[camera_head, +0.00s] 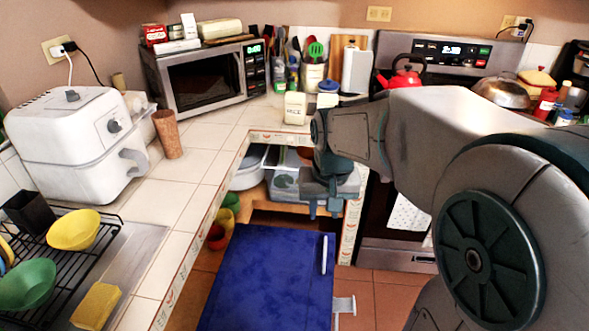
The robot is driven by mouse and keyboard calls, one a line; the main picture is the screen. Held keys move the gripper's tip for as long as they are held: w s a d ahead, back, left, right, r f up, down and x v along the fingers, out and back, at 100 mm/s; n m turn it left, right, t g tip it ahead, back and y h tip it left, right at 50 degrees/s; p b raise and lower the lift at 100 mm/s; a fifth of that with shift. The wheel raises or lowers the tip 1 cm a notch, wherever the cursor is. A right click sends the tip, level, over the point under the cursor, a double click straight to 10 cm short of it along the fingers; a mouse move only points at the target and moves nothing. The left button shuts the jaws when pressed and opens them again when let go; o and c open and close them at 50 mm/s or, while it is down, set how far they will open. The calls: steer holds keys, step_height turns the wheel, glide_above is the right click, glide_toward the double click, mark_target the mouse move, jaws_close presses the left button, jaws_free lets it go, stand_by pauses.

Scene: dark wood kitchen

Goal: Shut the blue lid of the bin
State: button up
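The blue lid (265,280) is a broad flat blue panel at the bottom centre, with a white handle (325,254) along its right edge. I cannot tell its exact tilt. The bin's body is not clearly visible; a small white bracket-like part (344,305) sticks out at the panel's lower right. My gripper (324,208) points down above and beyond the panel's far right corner, in front of the open shelf space. Its two fingers look apart with nothing between them, and it does not appear to touch the lid.
An open cabinet with containers (285,184) lies behind the panel. The tiled counter (190,190) runs along the left, with a white air fryer (75,140) and dish rack (60,265). The stove (400,252) stands behind my arm. Red floor tiles (372,295) show right of the panel.

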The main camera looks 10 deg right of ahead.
steer(key=w+d+f+m+g+y+p, duration=0.15)
steer(key=w+p, duration=0.35)
steer(key=w, duration=1.1)
step_height(320, 180, down, 15)
steer(key=p, duration=0.2)
steer(key=shift+w+a+r, duration=0.2)
steer(key=shift+w+a, duration=0.15)
steer(key=shift+a, duration=0.1)
steer(key=shift+m+h, duration=0.25)
jaws_close()
